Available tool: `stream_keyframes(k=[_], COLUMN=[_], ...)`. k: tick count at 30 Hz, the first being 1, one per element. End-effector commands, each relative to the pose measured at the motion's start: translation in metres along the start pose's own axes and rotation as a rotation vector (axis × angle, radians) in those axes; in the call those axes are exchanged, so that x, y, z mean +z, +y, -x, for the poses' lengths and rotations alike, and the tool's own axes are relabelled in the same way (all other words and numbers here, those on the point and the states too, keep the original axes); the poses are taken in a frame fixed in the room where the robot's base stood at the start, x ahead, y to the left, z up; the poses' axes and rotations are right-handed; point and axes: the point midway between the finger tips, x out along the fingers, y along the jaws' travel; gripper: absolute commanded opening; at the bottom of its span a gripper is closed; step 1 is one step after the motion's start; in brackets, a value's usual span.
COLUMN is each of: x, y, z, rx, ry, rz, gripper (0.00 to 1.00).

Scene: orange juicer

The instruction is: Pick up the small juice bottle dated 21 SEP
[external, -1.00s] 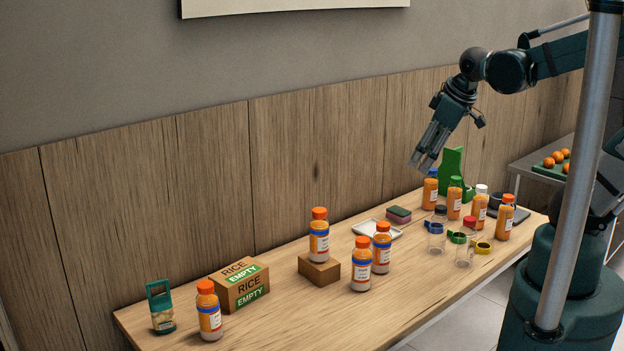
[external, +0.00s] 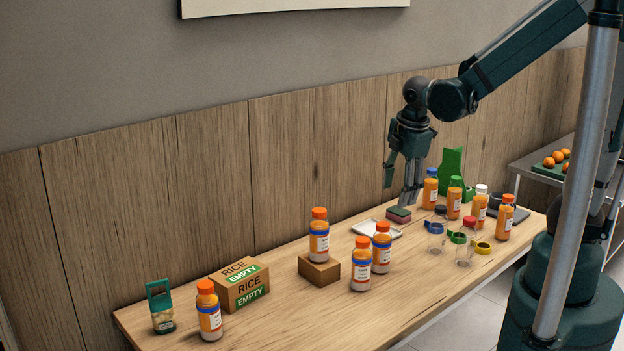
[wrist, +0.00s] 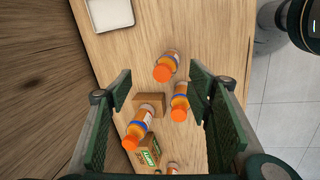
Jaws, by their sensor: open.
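Several juice bottles with orange caps stand on the table; their printed dates are too small to read. One bottle (external: 319,243) stands upright on a brown block (external: 318,272). A front bottle (external: 361,268) and a right bottle (external: 382,252) stand close beside the block. A far-left bottle (external: 209,317) stands near the rice box. My gripper (external: 400,195) is open and empty, pointing down above the table, to the right of these bottles. In the wrist view, three bottles (wrist: 171,59) (wrist: 181,90) (wrist: 145,118) show between the spread fingers, below them.
A white tray (external: 366,232) and a sponge (external: 398,215) lie near my gripper. Other bottles (external: 454,204) and clear jars (external: 464,252) crowd the right end. The front middle table (external: 430,285) is clear.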

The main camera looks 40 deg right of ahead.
Motion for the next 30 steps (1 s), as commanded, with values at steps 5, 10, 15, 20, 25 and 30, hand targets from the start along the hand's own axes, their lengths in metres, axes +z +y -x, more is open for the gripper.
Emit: stream_keyframes(k=[5, 10, 15, 20, 25, 30], x=[-0.009, -0.017, -0.023, -0.028, -0.029, -0.029], y=[0.003, 0.001, -0.001, -0.003, -0.005, -0.005], z=[-0.028, -0.053, -0.077, -0.093, -0.1, -0.101], rx=[-0.042, -0.087, -0.129, -0.159, -0.174, -0.175], ry=[-0.019, -0.032, -0.04, -0.042, -0.043, -0.043], rz=[0.158, 0.312, 0.454, 0.549, 0.593, 0.599], gripper=[0.51, 0.51, 0.51, 0.51, 0.51, 0.51])
